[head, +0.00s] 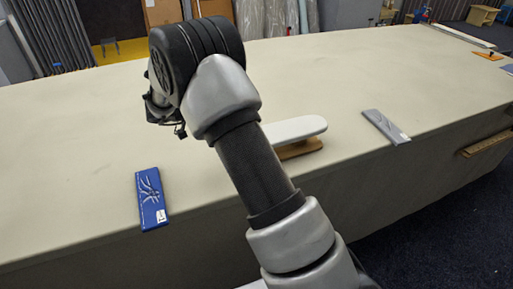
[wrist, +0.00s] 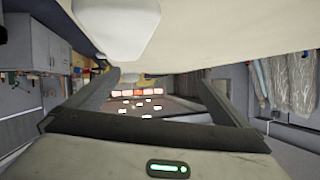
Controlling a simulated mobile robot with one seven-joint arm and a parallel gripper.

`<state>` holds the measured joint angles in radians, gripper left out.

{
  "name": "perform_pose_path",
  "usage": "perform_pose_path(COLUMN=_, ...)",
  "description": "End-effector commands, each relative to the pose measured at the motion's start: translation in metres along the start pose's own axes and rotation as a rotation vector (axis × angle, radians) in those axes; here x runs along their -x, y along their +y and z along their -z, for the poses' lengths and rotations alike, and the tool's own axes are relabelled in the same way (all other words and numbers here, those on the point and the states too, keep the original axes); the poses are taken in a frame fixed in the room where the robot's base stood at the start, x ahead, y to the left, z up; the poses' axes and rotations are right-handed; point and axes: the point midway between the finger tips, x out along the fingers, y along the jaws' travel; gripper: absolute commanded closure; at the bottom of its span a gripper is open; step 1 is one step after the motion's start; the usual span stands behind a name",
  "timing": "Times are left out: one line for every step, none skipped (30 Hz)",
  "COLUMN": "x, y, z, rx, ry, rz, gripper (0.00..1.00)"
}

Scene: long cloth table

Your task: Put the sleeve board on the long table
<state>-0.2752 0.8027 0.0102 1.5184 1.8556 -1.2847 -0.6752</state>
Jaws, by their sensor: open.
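The sleeve board (head: 298,130) has a white padded top and a brown wooden base. In the head view it rests on the long table (head: 330,75) near its front edge, with its left part hidden behind my arm. My gripper (wrist: 153,77) is open, with nothing between its fingers in the wrist view. In the head view only dark parts of its end show, left of my wrist, above the table and apart from the board. A smooth white shape at the top of the wrist view lies against the cream surface; I cannot tell whether it is the board.
A blue packet (head: 152,198) lies at the front edge on the left. A grey packet (head: 386,127) lies right of the board. An orange item (head: 488,56) is at the far right. The table's middle and back are largely clear.

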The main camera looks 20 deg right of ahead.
Motion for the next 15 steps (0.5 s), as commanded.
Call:
perform_pose_path(x=0.009, y=-0.027, z=0.035, rx=-0.047, ry=-0.025, rz=0.133, gripper=0.0)
perform_pose_path(x=0.017, y=-0.043, z=0.053, rx=-0.064, ry=-0.045, rz=0.223, gripper=0.0)
perform_pose_path(x=0.03, y=-0.062, z=0.076, rx=-0.08, ry=-0.073, rz=0.346, gripper=0.0)
perform_pose_path(x=0.043, y=-0.074, z=0.093, rx=-0.085, ry=-0.097, rz=0.439, gripper=0.0)
perform_pose_path(x=0.057, y=-0.084, z=0.109, rx=-0.085, ry=-0.121, rz=0.529, gripper=0.0)
perform_pose_path(x=0.078, y=-0.093, z=0.127, rx=-0.073, ry=-0.155, rz=0.642, gripper=0.0)
perform_pose_path(x=0.095, y=-0.096, z=0.139, rx=-0.058, ry=-0.181, rz=0.724, gripper=0.0)
perform_pose_path(x=0.113, y=-0.096, z=0.15, rx=-0.037, ry=-0.207, rz=0.801, gripper=0.0)
perform_pose_path(x=0.136, y=-0.092, z=0.161, rx=0.002, ry=-0.245, rz=0.896, gripper=0.0)
perform_pose_path(x=0.154, y=-0.085, z=0.168, rx=0.038, ry=-0.272, rz=0.962, gripper=0.0)
perform_pose_path(x=0.171, y=-0.076, z=0.172, rx=0.079, ry=-0.3, rz=1.02, gripper=0.0)
perform_pose_path(x=0.192, y=-0.059, z=0.175, rx=0.143, ry=-0.338, rz=1.088, gripper=0.0)
perform_pose_path(x=0.206, y=-0.043, z=0.175, rx=0.196, ry=-0.368, rz=1.131, gripper=0.0)
perform_pose_path(x=0.218, y=-0.024, z=0.174, rx=0.253, ry=-0.396, rz=1.165, gripper=0.0)
perform_pose_path(x=0.232, y=0.004, z=0.17, rx=0.338, ry=-0.435, rz=1.2, gripper=0.0)
